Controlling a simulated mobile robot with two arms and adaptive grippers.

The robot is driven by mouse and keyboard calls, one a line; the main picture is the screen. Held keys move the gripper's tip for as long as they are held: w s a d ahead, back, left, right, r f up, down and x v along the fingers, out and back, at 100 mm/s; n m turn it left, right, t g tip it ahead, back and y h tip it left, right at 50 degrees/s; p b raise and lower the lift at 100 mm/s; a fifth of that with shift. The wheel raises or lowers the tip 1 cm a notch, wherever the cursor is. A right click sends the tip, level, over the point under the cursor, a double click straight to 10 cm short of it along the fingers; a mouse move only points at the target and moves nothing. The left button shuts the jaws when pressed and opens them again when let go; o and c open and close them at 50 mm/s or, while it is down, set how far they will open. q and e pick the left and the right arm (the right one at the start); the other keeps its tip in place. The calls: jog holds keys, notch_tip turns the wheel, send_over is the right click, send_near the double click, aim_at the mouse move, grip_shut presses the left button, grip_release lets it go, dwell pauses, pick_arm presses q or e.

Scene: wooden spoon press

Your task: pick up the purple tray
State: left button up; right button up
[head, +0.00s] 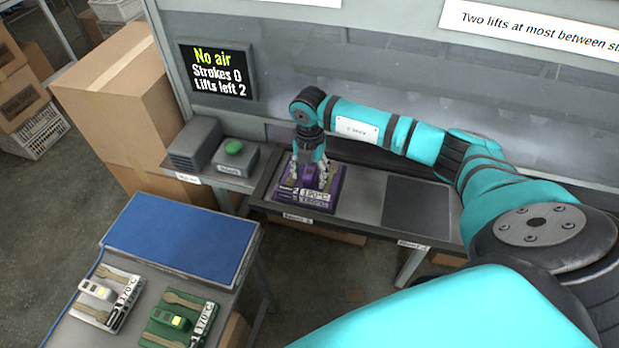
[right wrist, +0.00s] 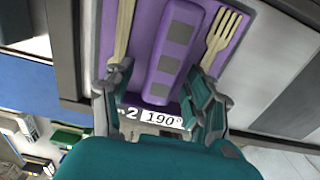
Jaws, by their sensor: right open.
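The purple tray (head: 336,180) lies flat on the bench against the grey machine, with a 190°C label on its front. My right gripper (head: 317,184) points down over it with its fingers spread. In the right wrist view the tray (right wrist: 140,22) holds a purple block (right wrist: 177,52) with grey squares, a wooden fork (right wrist: 221,38) on the right and another wooden piece (right wrist: 124,28) on the left. The open right fingers (right wrist: 162,88) stand on either side of the block. I cannot tell whether they touch anything. My left gripper is not in view.
A screen (head: 217,72) reads "No air, Strokes 0, Lifts left 2". A green button (head: 234,147) sits left of the tray; a dark empty pad (head: 416,208) lies right. A white tray (head: 107,297) and green tray (head: 180,318) rest on the blue-topped table (head: 182,236). Cardboard boxes (head: 118,98) stand left.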

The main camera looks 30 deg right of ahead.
jog(key=shift+c, duration=0.4)
grip_shut()
jog(key=shift+r, duration=0.1)
jog(key=shift+r, duration=0.1)
